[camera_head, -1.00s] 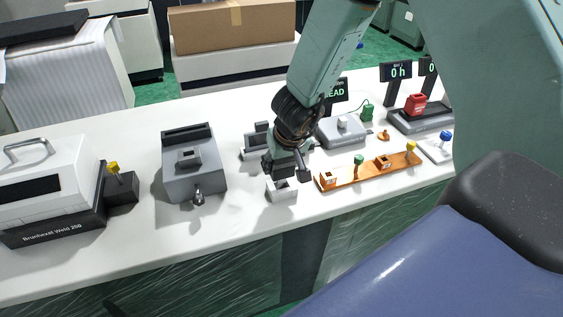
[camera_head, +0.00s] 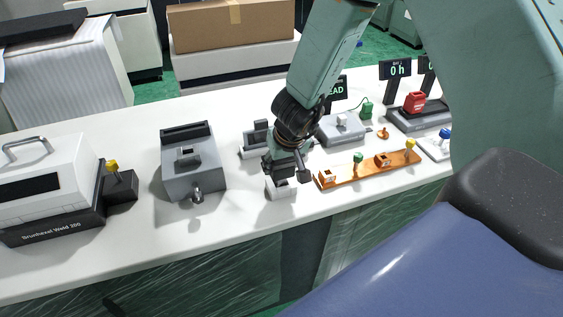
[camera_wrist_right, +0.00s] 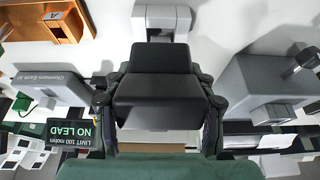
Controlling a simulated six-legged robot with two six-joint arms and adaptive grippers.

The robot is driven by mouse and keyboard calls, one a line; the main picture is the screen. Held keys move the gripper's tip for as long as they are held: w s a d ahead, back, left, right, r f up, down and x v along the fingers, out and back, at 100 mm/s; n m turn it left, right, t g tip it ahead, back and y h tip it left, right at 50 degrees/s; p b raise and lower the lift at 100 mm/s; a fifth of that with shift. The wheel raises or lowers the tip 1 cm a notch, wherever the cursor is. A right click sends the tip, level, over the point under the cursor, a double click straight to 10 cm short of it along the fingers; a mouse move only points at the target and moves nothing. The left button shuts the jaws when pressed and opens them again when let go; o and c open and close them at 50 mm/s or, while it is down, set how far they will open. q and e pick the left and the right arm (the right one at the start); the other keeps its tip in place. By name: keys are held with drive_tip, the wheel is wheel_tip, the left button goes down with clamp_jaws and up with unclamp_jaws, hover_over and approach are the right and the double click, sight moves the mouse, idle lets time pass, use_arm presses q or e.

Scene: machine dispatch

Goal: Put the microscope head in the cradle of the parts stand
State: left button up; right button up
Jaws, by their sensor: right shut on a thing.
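My right gripper (camera_head: 284,174) points down over the counter, just above a small white stand (camera_head: 281,190) that looks like the parts stand with the cradle. In the right wrist view the gripper (camera_wrist_right: 160,105) is shut on a dark block (camera_wrist_right: 155,90), which appears to be the microscope head. The white stand (camera_wrist_right: 161,20) shows beyond it at the top, with a grey notch. The gripper covers part of the stand in the head view, and I cannot tell whether the block touches it. My left gripper is not in view.
A grey machine (camera_head: 193,170) stands left of the gripper, and a grey fixture (camera_head: 256,142) sits close behind it. An orange board (camera_head: 350,174) with small parts lies right. The white counter (camera_head: 235,215) is clear in front.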

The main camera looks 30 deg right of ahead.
sight(281, 172)
drive_tip(key=shift+f+b, duration=1.25)
drive_tip(key=shift+f, duration=0.4)
drive_tip(key=o, duration=1.5)
drive_tip(key=v, duration=1.2)
drive_tip(key=shift+x, duration=6)
drive_tip(key=shift+r, duration=0.1)
